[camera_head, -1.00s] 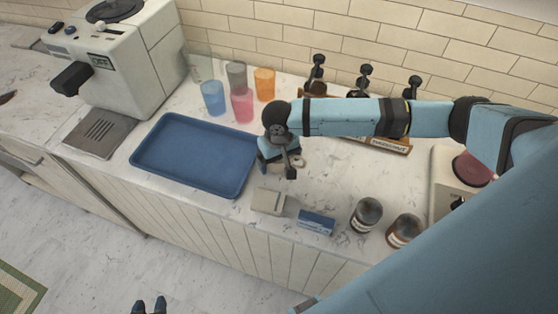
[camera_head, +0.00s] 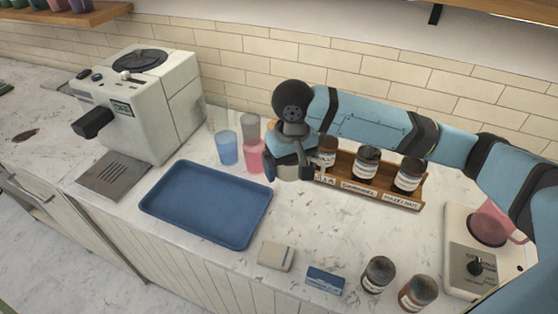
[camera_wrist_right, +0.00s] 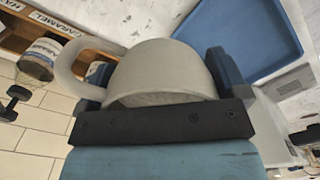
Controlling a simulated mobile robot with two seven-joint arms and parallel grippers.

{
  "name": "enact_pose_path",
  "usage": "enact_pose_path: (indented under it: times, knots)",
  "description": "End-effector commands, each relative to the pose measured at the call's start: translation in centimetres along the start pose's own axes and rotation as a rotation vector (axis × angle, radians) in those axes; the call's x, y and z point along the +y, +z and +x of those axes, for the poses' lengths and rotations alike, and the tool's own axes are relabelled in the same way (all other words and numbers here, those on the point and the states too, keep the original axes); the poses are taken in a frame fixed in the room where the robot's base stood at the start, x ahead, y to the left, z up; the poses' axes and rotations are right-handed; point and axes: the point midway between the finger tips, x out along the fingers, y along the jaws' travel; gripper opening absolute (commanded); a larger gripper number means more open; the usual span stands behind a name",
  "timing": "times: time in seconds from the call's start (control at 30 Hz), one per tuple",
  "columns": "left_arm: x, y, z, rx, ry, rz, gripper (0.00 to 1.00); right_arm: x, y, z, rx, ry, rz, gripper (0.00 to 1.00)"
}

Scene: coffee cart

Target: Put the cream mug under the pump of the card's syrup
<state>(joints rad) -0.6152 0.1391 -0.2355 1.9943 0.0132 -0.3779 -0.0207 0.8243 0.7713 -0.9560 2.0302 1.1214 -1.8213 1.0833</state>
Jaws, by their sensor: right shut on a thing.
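My right gripper (camera_head: 292,172) is at the left end of the wooden syrup rack (camera_head: 418,198). The right wrist view shows its fingers (camera_wrist_right: 160,80) shut on the cream mug (camera_wrist_right: 165,72), with the handle (camera_wrist_right: 85,50) out to the left. The mug is mostly hidden in the head view. The rack holds three bottles: a left one (camera_head: 327,150) with a partly covered label ending in "LA", a caramel one (camera_head: 366,162) in the middle and a hazelnut one (camera_head: 408,176) on the right. A small blue card-like block (camera_head: 325,280) lies in front; its print is unreadable.
A blue tray (camera_head: 205,205) and the espresso machine (camera_head: 150,100) stand left. Blue (camera_head: 227,148) and pink (camera_head: 253,157) cups are beside my gripper. A cream block (camera_head: 276,256) and two jars (camera_head: 378,274) are in front.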

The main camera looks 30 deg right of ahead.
Motion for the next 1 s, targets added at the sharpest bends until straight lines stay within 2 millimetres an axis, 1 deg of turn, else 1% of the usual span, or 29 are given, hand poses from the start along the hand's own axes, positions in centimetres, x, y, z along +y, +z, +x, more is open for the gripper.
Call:
enact_pose_path:
  times: [0.07,0.2,0.3,0.6,1.0]
  knots:
    - [0.0,-0.7,-0.5,0.000,-0.001,0.001,0.43,0.1,0.4,0.1,-0.004,0.001,-0.009,0.58]
    - [-0.3,-1.9,-1.2,0.004,-0.007,0.004,0.43,0.4,1.3,1.8,-0.004,0.003,-0.038,0.58]
    - [-0.6,-1.8,-1.1,0.008,-0.014,0.005,0.43,0.3,1.4,2.5,-0.001,0.000,-0.047,0.58]
    - [-0.6,-1.3,-1.1,0.000,-0.015,0.002,0.43,0.3,1.4,2.5,0.000,0.001,-0.046,0.58]
    - [-0.2,-1.4,-1.1,-0.001,-0.008,-0.001,0.43,0.2,1.4,2.6,-0.002,-0.002,-0.047,0.58]
